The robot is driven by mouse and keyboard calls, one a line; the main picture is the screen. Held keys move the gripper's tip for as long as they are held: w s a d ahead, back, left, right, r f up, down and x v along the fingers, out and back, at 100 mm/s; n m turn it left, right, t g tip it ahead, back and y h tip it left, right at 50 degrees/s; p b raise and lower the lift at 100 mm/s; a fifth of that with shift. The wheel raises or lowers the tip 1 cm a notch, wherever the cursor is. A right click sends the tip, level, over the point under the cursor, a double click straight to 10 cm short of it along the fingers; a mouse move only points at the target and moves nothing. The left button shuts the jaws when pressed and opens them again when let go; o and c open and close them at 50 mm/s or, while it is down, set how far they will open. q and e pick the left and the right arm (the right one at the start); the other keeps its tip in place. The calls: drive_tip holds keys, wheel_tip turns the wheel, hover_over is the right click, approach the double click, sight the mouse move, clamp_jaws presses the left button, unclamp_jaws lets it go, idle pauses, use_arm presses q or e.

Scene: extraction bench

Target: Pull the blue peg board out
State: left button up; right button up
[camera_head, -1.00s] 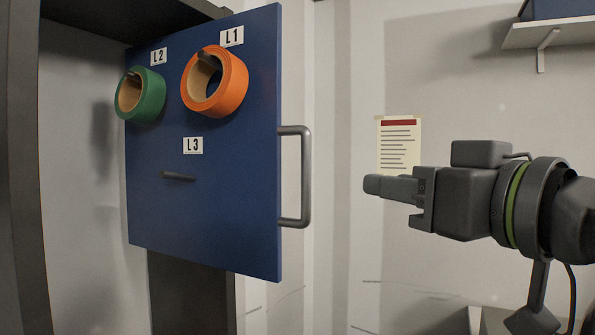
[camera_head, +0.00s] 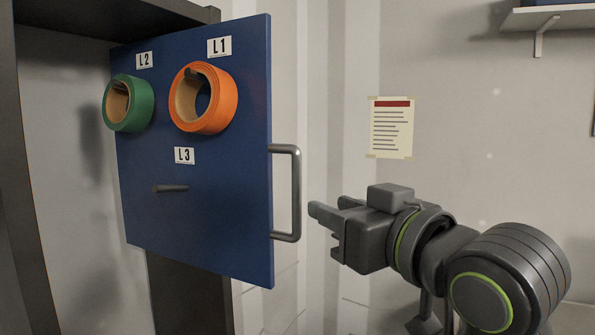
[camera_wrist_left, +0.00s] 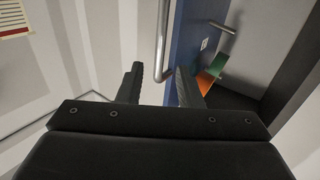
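The blue peg board (camera_head: 215,215) stands upright and sticks out from a dark frame, with a grey bar handle (camera_head: 296,192) on its right edge. An orange ring (camera_head: 228,98) hangs at L1 and a green ring (camera_head: 143,103) at L2. The peg (camera_head: 171,188) under L3 is bare. My left gripper (camera_head: 330,208) is open and empty, just right of the handle and apart from it. In the left wrist view, the handle (camera_wrist_left: 161,40) lies ahead, lined up with the gap between the fingers (camera_wrist_left: 158,84). My right gripper is not in view.
The dark frame post (camera_head: 28,200) stands left of the board. A notice (camera_head: 391,127) hangs on the pale back wall, and a shelf (camera_head: 550,17) is at the upper right. The space right of the handle is free except for my arm.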

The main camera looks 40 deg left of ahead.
sight(300, 194)
use_arm(q)
drive_tip(key=p+x, duration=0.5)
drive_tip(key=x, duration=0.3)
drive_tip(key=shift+a+r, duration=0.1)
drive_tip(key=shift+a, duration=0.15)
drive_tip(key=shift+p+x, duration=0.5)
drive_tip(key=shift+x, duration=0.5)
drive_tip(key=shift+c, duration=0.3)
clamp_jaws()
